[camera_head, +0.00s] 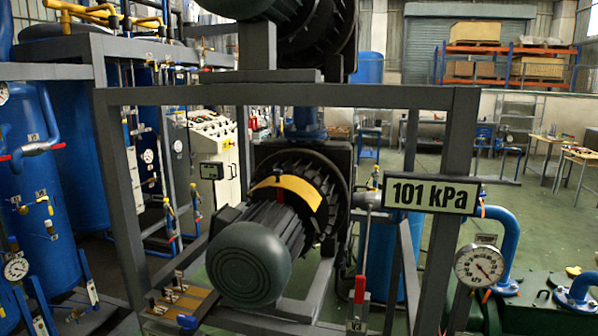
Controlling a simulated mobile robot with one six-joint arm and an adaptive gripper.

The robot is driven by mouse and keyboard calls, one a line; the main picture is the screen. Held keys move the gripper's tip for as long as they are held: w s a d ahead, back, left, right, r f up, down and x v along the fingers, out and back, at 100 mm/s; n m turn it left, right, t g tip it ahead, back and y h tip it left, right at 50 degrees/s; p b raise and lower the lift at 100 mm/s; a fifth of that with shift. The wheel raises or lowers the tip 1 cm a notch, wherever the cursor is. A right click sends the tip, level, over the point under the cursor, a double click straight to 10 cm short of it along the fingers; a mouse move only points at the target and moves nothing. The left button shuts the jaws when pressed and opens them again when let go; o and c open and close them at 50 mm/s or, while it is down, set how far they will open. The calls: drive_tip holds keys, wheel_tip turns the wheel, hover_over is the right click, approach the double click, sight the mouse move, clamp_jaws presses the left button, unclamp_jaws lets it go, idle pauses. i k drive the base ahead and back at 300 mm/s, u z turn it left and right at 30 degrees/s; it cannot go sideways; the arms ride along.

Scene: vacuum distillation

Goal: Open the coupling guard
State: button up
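A yellow curved plate, which looks like the coupling guard (299,188), arches over the top of the joint between the dark green motor (248,265) and the black finned pump housing (333,200). A small dark upright piece with red on it stands at the guard's left part. The guard sits down over the shaft area; its hinge or latch cannot be made out. My gripper is not in view.
A grey steel frame (290,95) surrounds the motor and pump. A 101 kPa sign (431,195) and a round gauge (479,266) are at its right. A red-handled valve lever (360,290) stands before the pump. Blue tanks (40,190) fill the left.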

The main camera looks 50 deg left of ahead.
sight(300, 187)
drive_tip(key=z, duration=0.9)
drive_tip(key=k, duration=0.8)
drive_tip(key=u, duration=2.05)
